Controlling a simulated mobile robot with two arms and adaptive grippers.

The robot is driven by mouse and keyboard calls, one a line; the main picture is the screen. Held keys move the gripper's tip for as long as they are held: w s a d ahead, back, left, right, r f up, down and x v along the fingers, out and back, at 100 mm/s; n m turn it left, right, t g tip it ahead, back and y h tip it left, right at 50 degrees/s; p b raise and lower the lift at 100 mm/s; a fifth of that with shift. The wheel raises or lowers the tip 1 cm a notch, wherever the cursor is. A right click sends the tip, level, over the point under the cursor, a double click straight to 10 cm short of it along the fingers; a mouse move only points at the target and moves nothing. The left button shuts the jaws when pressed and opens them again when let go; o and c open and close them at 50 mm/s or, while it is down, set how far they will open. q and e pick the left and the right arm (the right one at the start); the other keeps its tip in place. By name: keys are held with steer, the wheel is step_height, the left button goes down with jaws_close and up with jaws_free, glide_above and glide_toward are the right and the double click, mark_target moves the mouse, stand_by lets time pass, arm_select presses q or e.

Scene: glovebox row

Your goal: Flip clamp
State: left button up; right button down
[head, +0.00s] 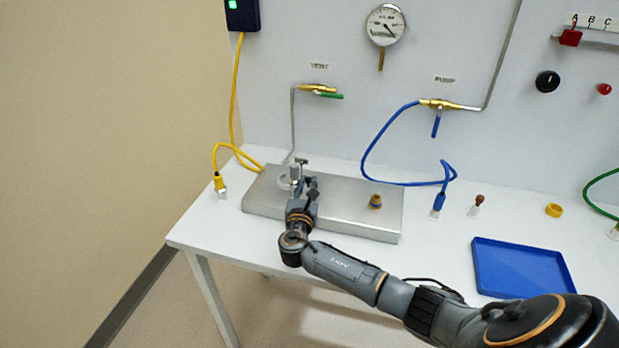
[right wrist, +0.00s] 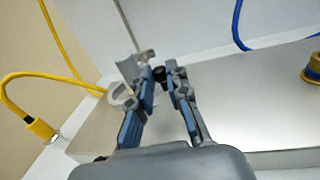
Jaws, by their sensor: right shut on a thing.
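The clamp (head: 295,172) is a small grey metal fitting on the left part of a flat metal block (head: 345,208). It also shows in the right wrist view (right wrist: 130,70), with a pale ring at its base and a dark knob (right wrist: 159,75). My right gripper (head: 308,182) reaches it from the front. In the right wrist view its fingertips (right wrist: 163,80) are close together around the dark knob end of the clamp, shut on it. The fingers hide part of the clamp in the head view. My left gripper is not in view.
A yellow cable (head: 235,110) with a plug (head: 220,188) lies left of the block. A brass fitting (head: 375,201) stands on the block's right part. A blue hose (head: 375,145), a blue tray (head: 520,268) and a yellow ring (head: 554,210) are to the right.

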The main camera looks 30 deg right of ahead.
mark_target(310, 182)
steer(key=m+g+h, duration=0.1)
steer(key=a+m+g+h+b, duration=0.1)
steer(key=g+h, duration=0.1)
steer(key=shift+s+a+f+m, duration=0.1)
steer(key=shift+a+f+m, duration=0.05)
steer(key=shift+a+m, duration=0.2)
steer(key=m+g+h+b, duration=0.1)
steer(key=m+g+b, duration=0.1)
steer(key=g, duration=0.1)
steer(key=shift+a+h, duration=0.4)
steer(key=shift+a+m+g+h+b, duration=0.25)
steer(key=shift+m+g+b, duration=0.3)
steer(key=shift+g, duration=0.15)
steer(key=shift+a+m+g+h+b, duration=0.15)
steer(key=shift+m+g+h+b, duration=0.1)
steer(key=shift+m+g+b, duration=0.35)
steer(key=shift+g, duration=0.3)
steer(key=shift+r, duration=0.2)
steer(key=c, duration=1.3)
jaws_free()
steer(key=shift+s+a, duration=0.1)
steer(key=shift+a, duration=0.1)
steer(key=v, duration=1.1)
steer(key=shift+a, duration=0.35)
